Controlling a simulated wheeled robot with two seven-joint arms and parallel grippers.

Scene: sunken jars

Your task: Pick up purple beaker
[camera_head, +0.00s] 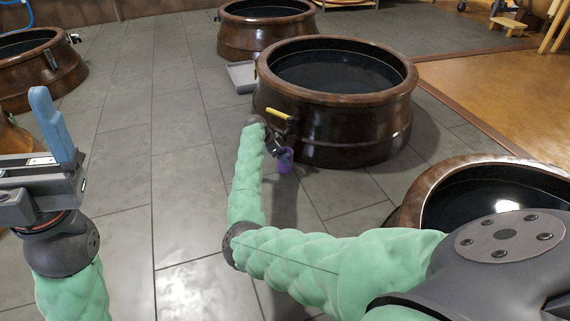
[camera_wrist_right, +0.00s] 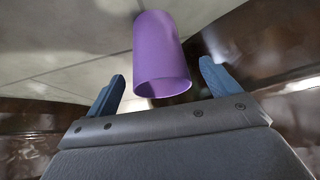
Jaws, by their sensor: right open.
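The purple beaker (camera_head: 286,164) is small in the head view, low beside the front of the large brown jar (camera_head: 345,125). In the right wrist view the beaker (camera_wrist_right: 160,50) shows large, its open rim towards my gripper. My right gripper (camera_head: 277,149) is at the beaker, partly covering it in the head view. Its two blue fingers (camera_wrist_right: 162,88) are spread wide, one on each side of the beaker, with visible gaps. My left gripper (camera_head: 50,125) is raised at the left, far from the beaker; only one blue finger shows clearly.
The large jar has a yellow-handled tap (camera_head: 279,114) just above my right gripper. A grey tray (camera_head: 241,76) lies to its left. More jars stand at the back (camera_head: 262,28), far left (camera_head: 38,68) and right (camera_head: 485,190). The tiled floor (camera_head: 150,130) between is clear.

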